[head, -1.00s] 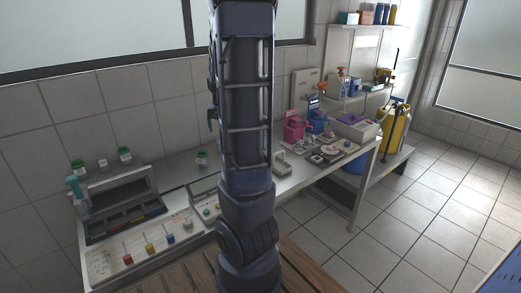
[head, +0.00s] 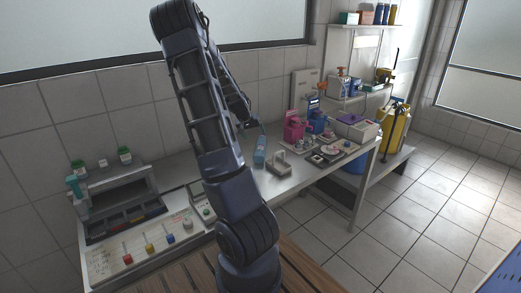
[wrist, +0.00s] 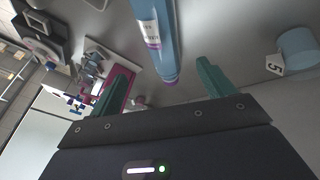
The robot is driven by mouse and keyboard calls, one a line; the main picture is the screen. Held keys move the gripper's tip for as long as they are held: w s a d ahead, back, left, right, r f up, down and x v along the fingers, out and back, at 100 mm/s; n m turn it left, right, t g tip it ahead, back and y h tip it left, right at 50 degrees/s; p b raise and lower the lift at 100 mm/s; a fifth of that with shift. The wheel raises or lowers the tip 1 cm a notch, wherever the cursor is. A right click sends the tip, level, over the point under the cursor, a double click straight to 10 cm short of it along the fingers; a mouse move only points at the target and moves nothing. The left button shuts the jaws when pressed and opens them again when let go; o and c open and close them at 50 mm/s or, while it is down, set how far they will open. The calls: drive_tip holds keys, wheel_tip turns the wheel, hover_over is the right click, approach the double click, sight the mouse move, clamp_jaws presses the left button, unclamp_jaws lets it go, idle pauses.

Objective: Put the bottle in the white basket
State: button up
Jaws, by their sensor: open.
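A light blue bottle (head: 260,152) stands on the steel counter just right of my arm. In the wrist view the bottle (wrist: 155,40), with a pale label, reaches in from the top edge. Its near end shows between and beyond the two green fingers of my gripper (wrist: 165,70). The fingers are spread wide and do not hold it; whether one touches it is hard to tell. In the head view my gripper is mostly hidden behind my arm. A white open box (head: 367,131), likely the white basket, stands toward the right end of the counter with something purple at its top.
A grey handled block (head: 283,163) sits right of the bottle. Pink (head: 294,126) and blue dispensers stand farther along, with small dishes before them. A control panel (head: 140,250) lies at left. A blue cylinder (wrist: 297,48) with a numbered tag is at the wrist view's right.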

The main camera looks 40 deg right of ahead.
sight(259, 144)
drive_tip(key=x, duration=0.5)
drive_tip(key=shift+d+f, duration=0.1)
drive_tip(key=shift+f, duration=0.05)
drive_tip(key=shift+w+x, duration=0.15)
drive_tip(key=shift+x, duration=1.2)
drive_tip(key=shift+w+x, duration=0.1)
drive_tip(key=shift+x, duration=1.3)
drive_tip(key=c, duration=1.6)
